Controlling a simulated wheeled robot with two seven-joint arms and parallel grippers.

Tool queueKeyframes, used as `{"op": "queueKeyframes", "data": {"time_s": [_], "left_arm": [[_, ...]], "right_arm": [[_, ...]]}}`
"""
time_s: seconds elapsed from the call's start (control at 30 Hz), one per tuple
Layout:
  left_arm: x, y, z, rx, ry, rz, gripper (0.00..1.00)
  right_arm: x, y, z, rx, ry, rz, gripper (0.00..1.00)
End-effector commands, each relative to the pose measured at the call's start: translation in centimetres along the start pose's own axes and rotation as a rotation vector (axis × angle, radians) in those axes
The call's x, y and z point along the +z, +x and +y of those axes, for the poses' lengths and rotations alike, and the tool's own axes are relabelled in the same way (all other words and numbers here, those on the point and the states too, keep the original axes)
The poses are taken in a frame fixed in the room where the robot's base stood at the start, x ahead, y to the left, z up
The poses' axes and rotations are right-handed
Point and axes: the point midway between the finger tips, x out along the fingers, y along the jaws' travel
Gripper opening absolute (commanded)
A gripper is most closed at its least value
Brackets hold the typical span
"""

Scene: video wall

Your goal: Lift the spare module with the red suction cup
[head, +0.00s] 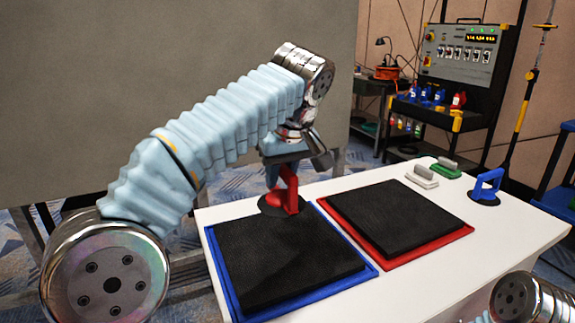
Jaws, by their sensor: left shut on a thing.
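My left gripper (287,168) is shut on the handle of the red suction cup (292,193). The cup's dark disc is low, at the back edge of the black module (290,260) in the blue tray; I cannot tell whether it touches the module or the table. A second black module (400,215) lies in the red tray to the right. Both modules look flat in their trays, and I cannot tell which is the spare. The right gripper is out of view; only part of my right arm shows at the bottom right.
The blue tray (371,274) and red tray (465,232) lie side by side on a white table (520,230). A blue suction cup (487,187) and a grey-and-white block (422,177) and a green one (446,169) stand at its back right. A grey wall panel (180,70) rises behind.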

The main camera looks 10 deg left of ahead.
Motion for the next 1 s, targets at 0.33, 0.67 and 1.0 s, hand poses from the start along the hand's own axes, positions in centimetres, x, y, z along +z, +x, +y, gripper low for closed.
{"op": "queueKeyframes", "data": {"time_s": [0.33,0.67,1.0], "left_arm": [[1.0,2.5,-0.1,0.000,0.000,0.000,0.00],[2.6,6.3,0.0,0.001,-0.001,0.000,0.00],[3.4,8.3,0.0,0.001,0.000,0.001,0.00]], "right_arm": [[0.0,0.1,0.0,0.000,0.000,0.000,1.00],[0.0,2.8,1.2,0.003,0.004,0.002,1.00],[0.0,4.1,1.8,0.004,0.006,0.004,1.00]]}}
